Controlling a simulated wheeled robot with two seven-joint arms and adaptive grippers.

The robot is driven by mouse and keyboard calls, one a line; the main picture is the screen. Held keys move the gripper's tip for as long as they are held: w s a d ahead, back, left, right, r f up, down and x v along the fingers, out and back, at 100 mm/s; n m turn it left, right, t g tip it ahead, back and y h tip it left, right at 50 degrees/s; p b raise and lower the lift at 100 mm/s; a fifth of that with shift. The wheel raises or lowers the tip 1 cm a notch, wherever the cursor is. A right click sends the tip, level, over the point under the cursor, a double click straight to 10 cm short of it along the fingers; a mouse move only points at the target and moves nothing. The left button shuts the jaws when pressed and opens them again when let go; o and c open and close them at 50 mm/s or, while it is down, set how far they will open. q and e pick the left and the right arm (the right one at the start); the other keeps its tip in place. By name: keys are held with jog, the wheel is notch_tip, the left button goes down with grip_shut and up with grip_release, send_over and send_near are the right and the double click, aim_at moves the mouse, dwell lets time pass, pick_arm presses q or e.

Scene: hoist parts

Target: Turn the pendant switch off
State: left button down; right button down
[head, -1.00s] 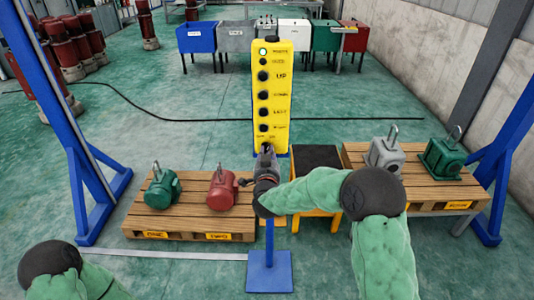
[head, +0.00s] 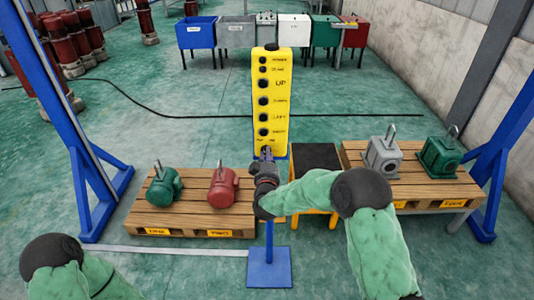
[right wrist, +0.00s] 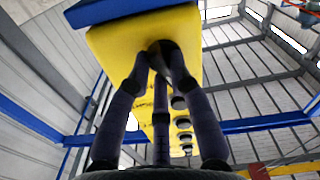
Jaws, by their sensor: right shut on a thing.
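The yellow pendant (head: 273,93) stands upright on a blue post, with a column of black buttons and printed labels. Its round top lamp (head: 262,60) looks dark. My right gripper (head: 266,153) is at the pendant's bottom end. In the right wrist view, its fingers are closed around a dark knob (right wrist: 168,52) on the pendant's yellow underside. The gripper hides this switch knob in the head view. Only part of my left arm shows at the lower left; its gripper is out of view.
A dark-topped yellow stand (head: 316,158) is close on the right. Blue frame legs rise at both sides. Coloured bins (head: 235,35) stand at the back.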

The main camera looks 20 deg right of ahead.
jog(key=shift+n+p, duration=0.4)
jog(key=shift+n, duration=0.6)
jog(key=c, duration=1.1)
grip_release()
jog(key=v, duration=1.2)
